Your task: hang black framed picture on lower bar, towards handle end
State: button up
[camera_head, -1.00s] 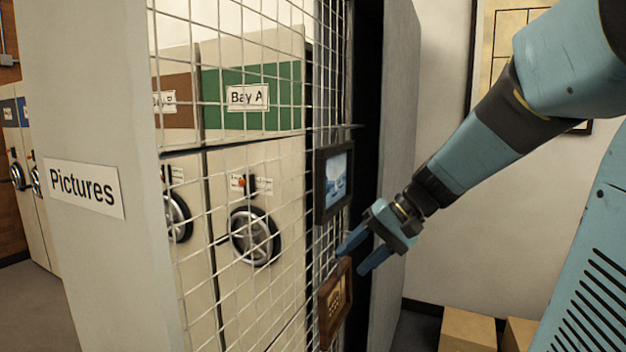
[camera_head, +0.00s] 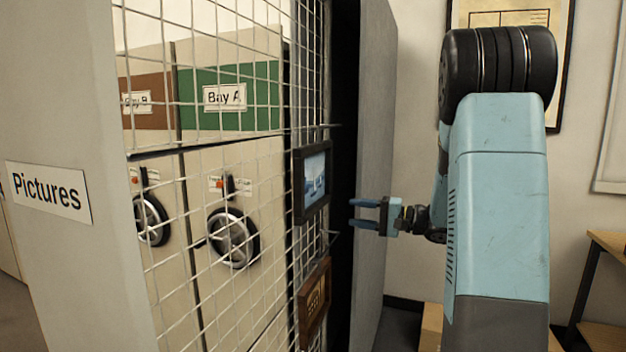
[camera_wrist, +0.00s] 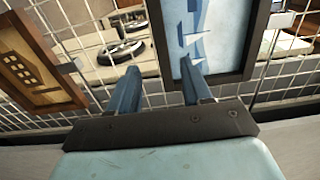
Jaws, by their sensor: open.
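The black framed picture (camera_head: 298,190), with a blue sailing scene, hangs upright on the wire mesh rack at its right end. It also shows in the wrist view (camera_wrist: 254,50), just beyond my right finger. My gripper (camera_head: 352,212) is open and empty, pointing left at the rack, to the right of the black picture near its lower part. In the wrist view my gripper (camera_wrist: 160,72) has both fingers spread, with mesh between them. I cannot tell if the right finger touches the frame. A bar end juts out near the black picture's top; the lower bar is hard to make out.
A brown framed picture (camera_head: 313,303) hangs below the black one, and at left in the wrist view (camera_wrist: 35,70). A grey panel (camera_head: 372,150) stands close behind my gripper. The panel labelled Pictures (camera_head: 75,230) closes the rack's left side. Cardboard boxes (camera_head: 432,328) sit low at right.

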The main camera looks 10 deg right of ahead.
aim_at(319, 207)
jog(key=shift+x, duration=5.2)
jog(key=shift+s, duration=0.1)
grip_shut()
jog(key=shift+f, duration=0.1)
jog(key=shift+r, duration=1.7)
